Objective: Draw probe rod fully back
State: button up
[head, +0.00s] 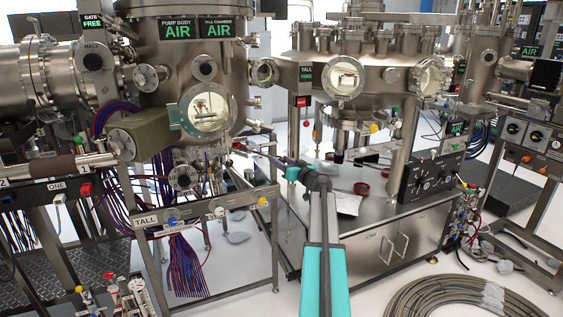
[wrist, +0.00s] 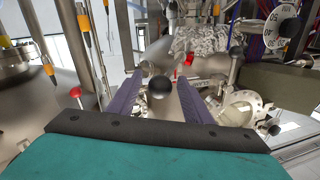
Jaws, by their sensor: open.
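My gripper (head: 273,158) reaches from the teal wrist toward the front of the tall chamber (head: 187,60). In the wrist view its two purple fingers (wrist: 160,80) are spread apart. A black ball knob (wrist: 160,89) shows between them, in front of a pale metal cylinder. It looks like the end of the probe rod, but I cannot tell for sure. Gaps show between the knob and both fingers, so it is not gripped. How far the rod is drawn cannot be told. In the head view the rod cannot be made out clearly near the fingertips.
A round window flange (wrist: 243,105) and an olive box (wrist: 282,88) lie to the right in the wrist view. A red ball knob (wrist: 75,92) stands left. The steel bench (head: 375,222) and coiled hose (head: 455,297) are right in the head view.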

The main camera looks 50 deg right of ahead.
jog(key=shift+c, duration=0.4)
grip_shut()
jog(key=shift+s+f+b, duration=0.1)
jog(key=shift+s+b, duration=0.05)
jog(key=shift+b, duration=0.25)
jog(key=shift+s+f+b, duration=0.1)
jog(key=shift+s+b, duration=0.25)
jog(key=shift+b, duration=0.3)
jog(key=s+b, duration=0.1)
jog(key=b, duration=0.1)
jog(key=s+b, duration=0.1)
jog(key=b, duration=0.1)
jog(key=s+b, duration=0.1)
jog(key=s, duration=0.1)
jog(key=shift+d+b, duration=0.3)
jog(key=shift+b, duration=0.1)
